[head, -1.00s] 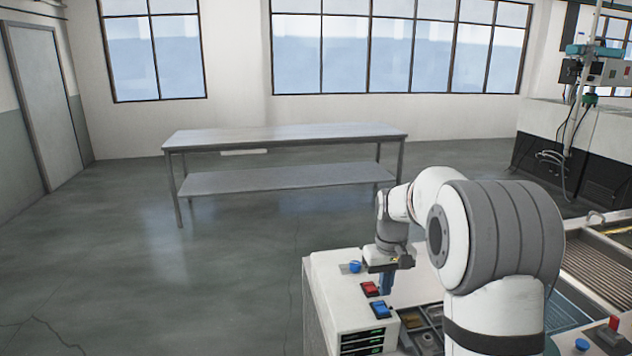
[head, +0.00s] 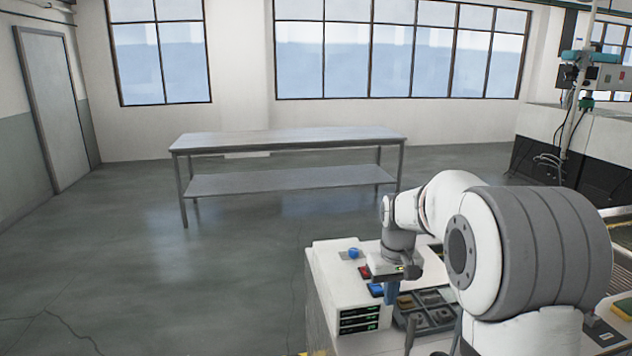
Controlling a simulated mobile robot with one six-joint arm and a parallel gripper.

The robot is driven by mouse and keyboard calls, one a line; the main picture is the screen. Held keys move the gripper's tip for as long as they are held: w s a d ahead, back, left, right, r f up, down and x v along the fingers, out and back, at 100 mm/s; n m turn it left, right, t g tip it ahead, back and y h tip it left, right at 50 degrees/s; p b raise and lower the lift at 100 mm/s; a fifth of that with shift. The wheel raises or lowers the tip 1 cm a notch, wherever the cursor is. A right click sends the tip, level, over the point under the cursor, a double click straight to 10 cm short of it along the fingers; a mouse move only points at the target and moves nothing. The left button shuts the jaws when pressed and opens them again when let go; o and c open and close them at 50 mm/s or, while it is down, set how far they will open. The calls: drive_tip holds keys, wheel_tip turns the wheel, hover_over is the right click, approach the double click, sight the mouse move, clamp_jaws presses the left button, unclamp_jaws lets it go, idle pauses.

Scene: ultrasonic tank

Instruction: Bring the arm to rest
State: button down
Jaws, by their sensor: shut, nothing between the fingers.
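My gripper (head: 391,291) points down from the end of my white and grey arm, above the control end of the white machine (head: 333,283).
A blue knob (head: 353,253) and green displays are on the machine. Beside them is a dark tray (head: 428,316) with compartments. A steel table (head: 287,138) with a lower shelf stands behind, bare on top. The floor to the left is clear. A pole with control boxes stands at right.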

drive_tip(key=s+a+r+m+t, duration=0.1)
drive_tip(key=s+r+m+t, duration=0.1)
drive_tip(key=s, duration=2.4)
drive_tip(key=shift+s+a+r+t, duration=0.15)
drive_tip(key=shift+s+r+t, duration=0.1)
drive_tip(key=shift+r+t, duration=0.2)
